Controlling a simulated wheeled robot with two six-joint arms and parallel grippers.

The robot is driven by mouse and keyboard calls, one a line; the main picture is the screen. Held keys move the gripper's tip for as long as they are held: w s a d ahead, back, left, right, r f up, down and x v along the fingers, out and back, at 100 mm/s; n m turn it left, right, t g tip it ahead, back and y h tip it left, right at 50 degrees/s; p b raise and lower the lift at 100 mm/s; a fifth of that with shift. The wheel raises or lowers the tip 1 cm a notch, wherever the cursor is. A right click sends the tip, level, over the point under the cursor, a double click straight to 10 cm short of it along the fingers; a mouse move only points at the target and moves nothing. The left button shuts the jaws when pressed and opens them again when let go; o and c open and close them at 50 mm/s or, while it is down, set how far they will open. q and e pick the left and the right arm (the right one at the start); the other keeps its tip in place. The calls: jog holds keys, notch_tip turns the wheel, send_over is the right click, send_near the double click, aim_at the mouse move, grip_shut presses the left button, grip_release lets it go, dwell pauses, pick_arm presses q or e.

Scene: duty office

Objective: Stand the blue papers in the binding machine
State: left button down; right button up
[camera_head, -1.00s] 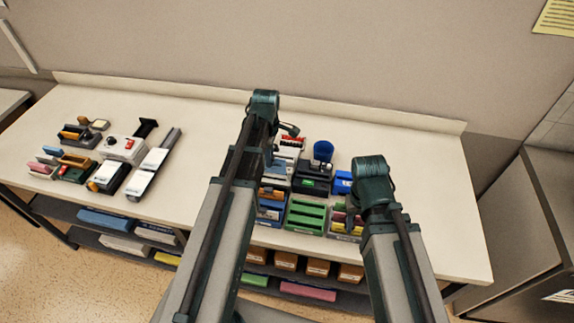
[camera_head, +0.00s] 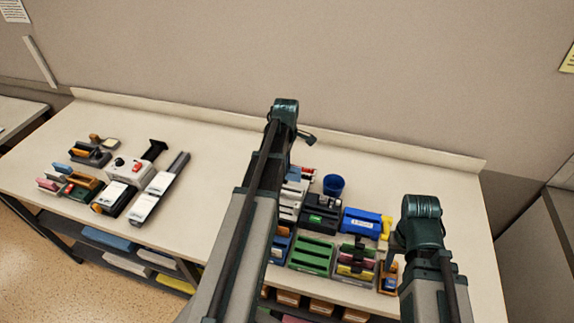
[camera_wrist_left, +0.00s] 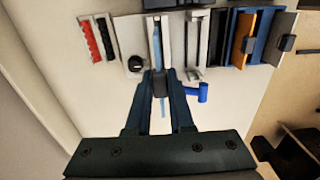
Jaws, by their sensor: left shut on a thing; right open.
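My left gripper (camera_wrist_left: 160,76) is shut on the blue papers (camera_wrist_left: 157,45), which show edge-on as a thin blue strip in the left wrist view. A small dark grey block (camera_wrist_left: 161,88) sits on the strip between the fingers. The strip runs over a white device with a black knob (camera_wrist_left: 133,38), probably the binding machine. I cannot tell whether the papers are in its slot or above it. In the head view my left arm hides the papers and most of this device. My right gripper (camera_head: 391,252) is open and mostly hidden by its wrist, at the right of the desk organisers.
A blue cup (camera_head: 333,184), a blue box (camera_head: 361,221) and a green rack (camera_head: 312,255) stand close right of my left arm. Red and black strips (camera_wrist_left: 97,39) lie left of the white device. Staplers and punches (camera_head: 120,180) fill the left side. The desk's right part is clear.

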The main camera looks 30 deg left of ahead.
pick_arm(q)
jog(key=shift+f+b, duration=3.85)
jog(key=shift+f, duration=0.2)
jog(key=c, duration=0.7)
grip_release()
jog(key=shift+r, duration=0.1)
notch_tip(320, 180, up, 9)
jog(key=p, duration=0.9)
